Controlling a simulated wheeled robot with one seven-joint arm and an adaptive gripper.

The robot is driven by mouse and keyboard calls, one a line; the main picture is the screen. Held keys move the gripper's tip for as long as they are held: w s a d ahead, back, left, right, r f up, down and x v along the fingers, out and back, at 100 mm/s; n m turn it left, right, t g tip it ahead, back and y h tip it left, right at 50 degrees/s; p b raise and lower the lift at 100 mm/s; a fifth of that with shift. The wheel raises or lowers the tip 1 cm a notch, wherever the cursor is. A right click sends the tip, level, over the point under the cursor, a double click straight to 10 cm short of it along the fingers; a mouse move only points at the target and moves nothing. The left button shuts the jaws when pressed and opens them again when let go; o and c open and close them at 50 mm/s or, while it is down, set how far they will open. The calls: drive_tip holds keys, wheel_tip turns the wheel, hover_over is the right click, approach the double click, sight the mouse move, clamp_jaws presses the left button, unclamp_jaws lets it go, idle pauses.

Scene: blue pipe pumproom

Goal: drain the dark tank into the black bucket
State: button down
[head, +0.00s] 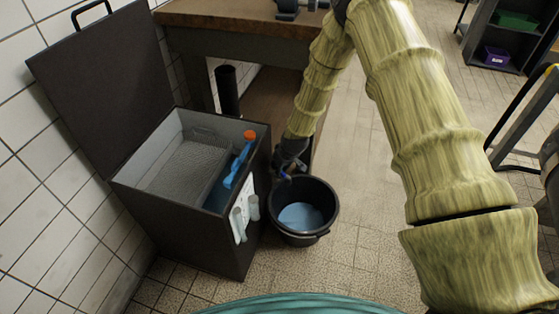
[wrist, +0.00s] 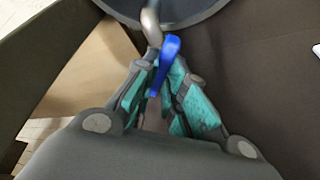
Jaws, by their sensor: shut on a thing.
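The dark tank (head: 180,230) stands at left with its lid (head: 105,85) raised. A perforated grey tray (head: 188,165) and water show inside. The black bucket (head: 275,222) stands on the floor against the tank's right side, with bluish water (head: 301,216) in it. My gripper (head: 288,163) is low at the tank's right side, above the bucket's back left rim. In the wrist view my gripper (wrist: 162,82) is shut on the blue tap lever (wrist: 168,52). The metal spout (wrist: 151,28) reaches over the bucket (wrist: 188,17). The lever's lower end is partly hidden between the fingers.
A wooden bench (head: 240,20) stands behind the tank, with a dark upright cylinder (head: 228,90) near its leg. A blue tool with an orange cap (head: 241,160) is in the tank. Clear tubes (head: 246,215) hang on its front. Tiled floor (head: 350,200) is free to the right.

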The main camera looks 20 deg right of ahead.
drive_tip(key=m+p, duration=0.1)
drive_tip(key=m+h+p, duration=0.1)
drive_tip(key=m, duration=0.1)
drive_tip(key=shift+w+a+r+m+p, duration=0.1)
drive_tip(key=shift+a+r+m+p, duration=0.05)
drive_tip(key=shift+r+m+p, duration=0.2)
drive_tip(key=shift+a+f+m+h+p, duration=0.15)
drive_tip(key=shift+m+h+p, duration=0.35)
drive_tip(key=shift+m, duration=0.35)
drive_tip(key=shift+d+f+m+h+p, duration=0.1)
drive_tip(key=shift+m+h+p, duration=0.35)
drive_tip(key=shift+m, duration=0.35)
drive_tip(key=c, duration=1.5)
unclamp_jaws()
drive_tip(key=shift+a+f, duration=0.1)
drive_tip(key=shift+v, duration=6)
drive_tip(key=shift+o, duration=0.3)
